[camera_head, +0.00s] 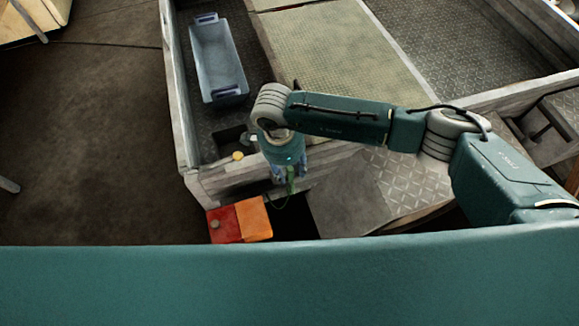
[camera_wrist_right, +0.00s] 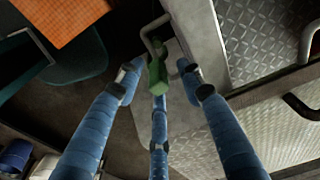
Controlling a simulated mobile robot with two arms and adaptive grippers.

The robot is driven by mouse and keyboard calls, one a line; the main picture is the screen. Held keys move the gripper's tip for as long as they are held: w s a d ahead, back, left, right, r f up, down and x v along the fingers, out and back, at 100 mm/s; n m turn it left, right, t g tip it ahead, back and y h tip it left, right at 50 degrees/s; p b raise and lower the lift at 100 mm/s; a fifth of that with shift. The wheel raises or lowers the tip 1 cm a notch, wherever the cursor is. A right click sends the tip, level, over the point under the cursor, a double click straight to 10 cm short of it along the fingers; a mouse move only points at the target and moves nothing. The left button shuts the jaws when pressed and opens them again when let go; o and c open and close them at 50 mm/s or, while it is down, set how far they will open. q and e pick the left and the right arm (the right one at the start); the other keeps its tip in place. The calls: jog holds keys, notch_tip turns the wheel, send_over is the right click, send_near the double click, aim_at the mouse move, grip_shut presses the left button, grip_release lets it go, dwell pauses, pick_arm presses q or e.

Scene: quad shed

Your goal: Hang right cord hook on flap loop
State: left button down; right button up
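My right gripper (camera_head: 284,178) reaches down past the front edge of the trailer bed. In the right wrist view its blue fingers (camera_wrist_right: 158,82) surround a green hook handle (camera_wrist_right: 157,74), with dark gaps beside the outer fingertips. I cannot tell whether they grip it. The green part (camera_head: 291,181) also shows at the fingers in the head view, with a thin green cord (camera_head: 284,203) curving below. A grey bent metal rod or loop (camera_wrist_right: 146,38) meets the handle's top; I cannot tell whether it is hooked. My left gripper is not in view.
A red and orange box (camera_head: 255,219) stands left of the gripper, below the bed's front wall. A blue-grey bin (camera_head: 219,62) lies in the bed. A grey flat panel (camera_head: 347,208) and diamond plate (camera_head: 410,178) lie right of the gripper. Open floor (camera_head: 85,130) is at the left.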

jog(key=shift+a+r, duration=0.1)
jog(key=shift+r, duration=0.15)
jog(key=r+b, duration=0.1)
jog(key=r, duration=0.1)
jog(key=a+r+b, duration=0.1)
jog(key=r, duration=0.1)
jog(key=shift+r, duration=0.35)
jog(key=r, duration=0.5)
jog(key=shift+s+a+r, duration=0.15)
jog(key=shift+a+r, duration=0.1)
jog(key=shift+a, duration=0.1)
